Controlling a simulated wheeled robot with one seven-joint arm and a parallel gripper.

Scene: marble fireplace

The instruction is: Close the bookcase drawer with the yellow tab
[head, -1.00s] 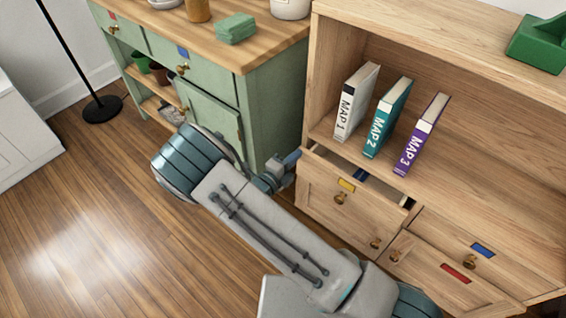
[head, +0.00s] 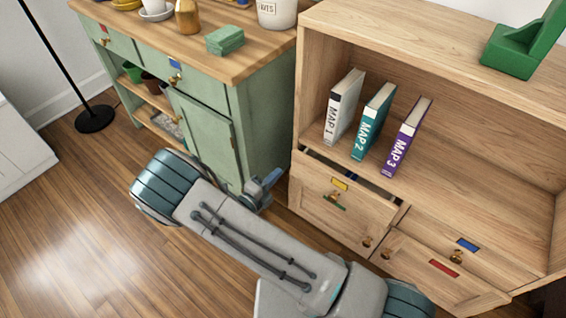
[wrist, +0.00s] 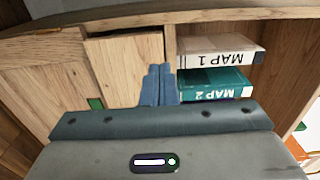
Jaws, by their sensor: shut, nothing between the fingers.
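The bookcase drawer with the yellow tab (head: 340,185) is at the left of the bookcase, below the open shelf. It has a small brass knob. A narrow dark gap shows behind its top edge, so it stands slightly out. My gripper (head: 270,180) is at the drawer's left end in the head view, partly hidden by my arm. Its blue fingers (wrist: 158,85) are together and empty in the wrist view, in front of pale wood near the books. Whether they touch the drawer front I cannot tell.
Three books, MAP 1 (head: 343,107), MAP 2 (head: 373,122) and MAP 3 (head: 406,138), stand on the shelf. Drawers with a blue tab (head: 467,245) and a red tab (head: 443,267) are to the right. A green cabinet (head: 265,130) stands close on the left.

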